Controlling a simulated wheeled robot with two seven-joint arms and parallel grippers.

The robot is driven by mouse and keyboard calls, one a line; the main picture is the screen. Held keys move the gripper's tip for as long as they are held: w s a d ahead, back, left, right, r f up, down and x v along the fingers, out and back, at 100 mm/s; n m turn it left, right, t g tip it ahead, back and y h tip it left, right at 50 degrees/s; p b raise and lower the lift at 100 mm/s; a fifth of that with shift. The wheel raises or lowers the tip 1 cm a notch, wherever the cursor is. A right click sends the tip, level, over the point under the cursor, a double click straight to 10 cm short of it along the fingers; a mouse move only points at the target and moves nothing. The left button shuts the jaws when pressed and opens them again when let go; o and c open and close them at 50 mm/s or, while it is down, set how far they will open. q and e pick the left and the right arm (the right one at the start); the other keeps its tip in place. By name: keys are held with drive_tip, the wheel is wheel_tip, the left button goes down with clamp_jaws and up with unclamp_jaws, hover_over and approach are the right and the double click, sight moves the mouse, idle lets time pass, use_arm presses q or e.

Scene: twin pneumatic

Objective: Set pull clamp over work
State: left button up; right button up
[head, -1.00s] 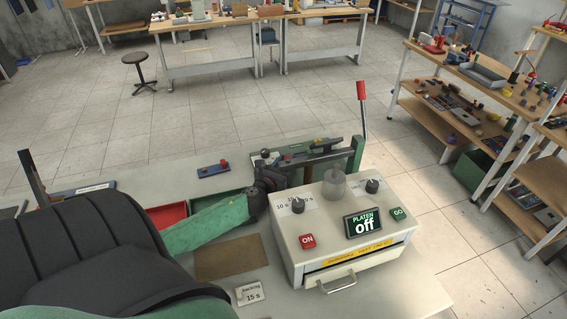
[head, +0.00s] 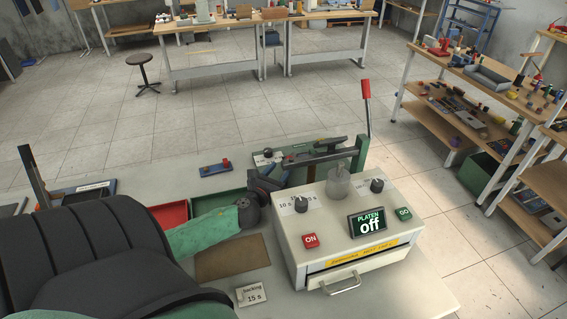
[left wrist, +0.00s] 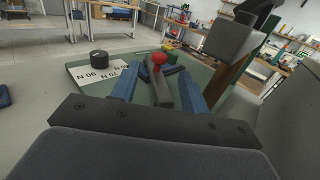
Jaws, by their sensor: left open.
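The green-based tester (head: 363,155) stands behind the control box, with an upright red-handled lever (head: 366,90). A dark bar (head: 330,154) reaches left from its post; I take it to be the pull clamp's arm. In the left wrist view a grey bar with a red knob (left wrist: 159,58) lies between my fingers, with no clear contact. My left gripper (left wrist: 155,76) is open, its blue fingers on either side of that bar. In the head view it is low in front of the tester (head: 279,180), partly hidden. I cannot make out the work piece. My right gripper is out of view.
Red (head: 170,213) and green (head: 225,200) trays, a brown mat (head: 232,258) and a blue piece with a red knob (head: 214,168) lie left. A force dial (left wrist: 98,58) is beside my fingers.

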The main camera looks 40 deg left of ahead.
use_arm(q)
drive_tip(key=shift+b+v, duration=0.3)
drive_tip(key=shift+v, duration=0.95)
